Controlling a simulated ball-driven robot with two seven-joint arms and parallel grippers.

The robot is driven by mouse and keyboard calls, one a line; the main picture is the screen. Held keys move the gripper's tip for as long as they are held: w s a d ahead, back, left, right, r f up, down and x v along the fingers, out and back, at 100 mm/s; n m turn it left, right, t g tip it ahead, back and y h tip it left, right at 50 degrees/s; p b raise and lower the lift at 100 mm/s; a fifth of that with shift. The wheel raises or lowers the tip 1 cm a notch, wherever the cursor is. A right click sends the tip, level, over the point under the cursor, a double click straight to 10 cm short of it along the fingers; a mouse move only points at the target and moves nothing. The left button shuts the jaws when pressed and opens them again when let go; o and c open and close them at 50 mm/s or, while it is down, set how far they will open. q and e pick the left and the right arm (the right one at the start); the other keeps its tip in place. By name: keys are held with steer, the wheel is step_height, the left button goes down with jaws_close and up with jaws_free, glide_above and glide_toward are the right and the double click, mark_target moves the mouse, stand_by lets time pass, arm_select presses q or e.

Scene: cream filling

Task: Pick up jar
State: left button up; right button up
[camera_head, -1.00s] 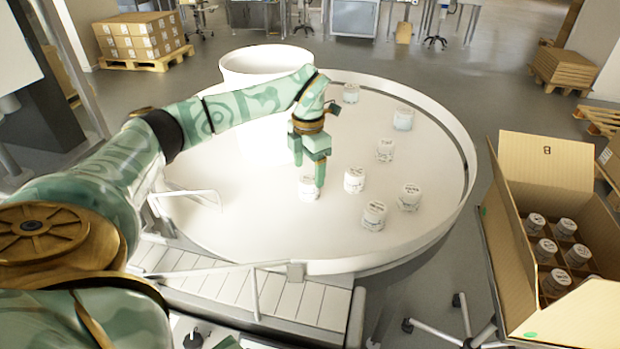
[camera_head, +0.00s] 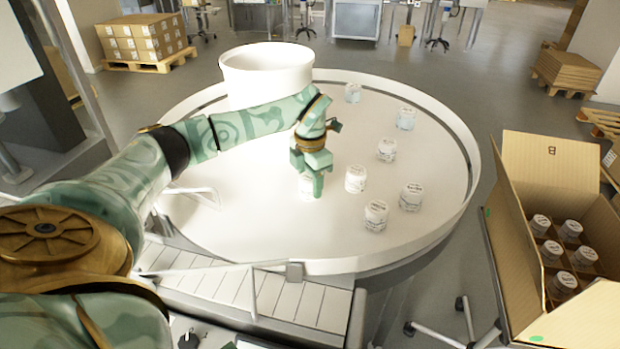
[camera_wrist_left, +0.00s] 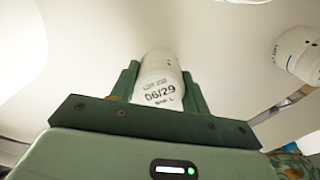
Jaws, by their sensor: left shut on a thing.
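My left gripper (camera_head: 312,178) reaches down over the round white table (camera_head: 265,215) and is shut on a white jar with a printed label. In the left wrist view the jar (camera_wrist_left: 158,80) sits between the two green fingers (camera_wrist_left: 158,85), its label reading "06/29". In the head view the fingers hide much of this jar (camera_head: 304,184). I cannot tell whether it touches the table. Several other white jars stand on the table to the right, the nearest being one jar (camera_head: 355,179) just beside the gripper. My right gripper is not in view.
A large white cylinder (camera_head: 266,75) stands at the back of the table. A raised rim (camera_head: 466,150) runs around the table. An open cardboard box (camera_head: 515,255) with several jars inside stands at the right. A slatted conveyor (camera_head: 240,295) lies in front.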

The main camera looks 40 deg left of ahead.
mark_target(310, 176)
arm_select(q)
steer(key=shift+r, duration=0.1)
step_height(310, 176, up, 3)
steer(key=shift+p, duration=0.65)
steer(key=w+d+r+p, duration=0.1)
steer(key=w+d+r, duration=0.7)
steer(key=w+r, duration=0.2)
steer(key=shift+w+d+p, duration=0.25)
steer(key=shift+w+p, duration=0.05)
steer(key=shift+w, duration=0.3)
